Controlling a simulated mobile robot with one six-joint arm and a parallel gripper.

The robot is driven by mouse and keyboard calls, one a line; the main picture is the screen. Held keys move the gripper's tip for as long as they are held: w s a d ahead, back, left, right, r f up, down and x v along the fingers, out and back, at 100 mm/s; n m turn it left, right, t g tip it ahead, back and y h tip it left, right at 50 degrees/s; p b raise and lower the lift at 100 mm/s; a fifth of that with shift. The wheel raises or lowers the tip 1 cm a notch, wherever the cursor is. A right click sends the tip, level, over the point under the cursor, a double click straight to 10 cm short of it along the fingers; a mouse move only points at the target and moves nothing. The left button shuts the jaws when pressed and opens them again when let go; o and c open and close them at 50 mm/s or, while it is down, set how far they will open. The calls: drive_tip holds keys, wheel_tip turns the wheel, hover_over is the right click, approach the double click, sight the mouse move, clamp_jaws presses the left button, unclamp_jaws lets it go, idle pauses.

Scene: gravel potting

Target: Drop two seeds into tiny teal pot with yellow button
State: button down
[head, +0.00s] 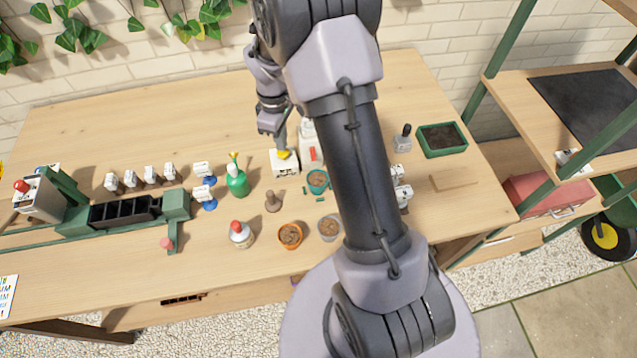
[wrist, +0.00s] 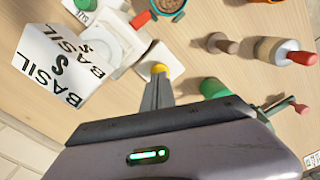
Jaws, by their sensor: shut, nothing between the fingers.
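The tiny teal pot (head: 318,178) holds brown soil and stands in front of the white dispenser; its top also shows at the upper edge of the wrist view (wrist: 168,7). The yellow button (head: 284,155) sits on a low white base (head: 286,168). It also shows in the wrist view (wrist: 159,68). My gripper (head: 281,145) points down at the button with its fingers shut and empty. In the wrist view its fingertips (wrist: 158,78) meet or nearly meet the button; exact contact cannot be told. I cannot make out any seeds.
A white dispenser with a red part (head: 310,152) stands beside the base. A box marked BASIL (wrist: 55,65) is close to my gripper in the wrist view. A green spray bottle (head: 237,181), an orange pot (head: 290,236) and a grey pot (head: 328,228) stand nearby. The table's back left is clear.

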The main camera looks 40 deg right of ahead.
drive_tip(key=shift+f, duration=0.15)
drive_tip(key=shift+f+b, duration=0.85)
drive_tip(key=shift+f, duration=0.3)
drive_tip(key=shift+r+p, duration=1.15)
drive_tip(key=shift+r, duration=0.2)
wheel_tip(320, 180, up, 5)
drive_tip(key=p, duration=0.4)
drive_tip(key=shift+r, duration=0.15)
drive_tip(key=shift+f, duration=0.2)
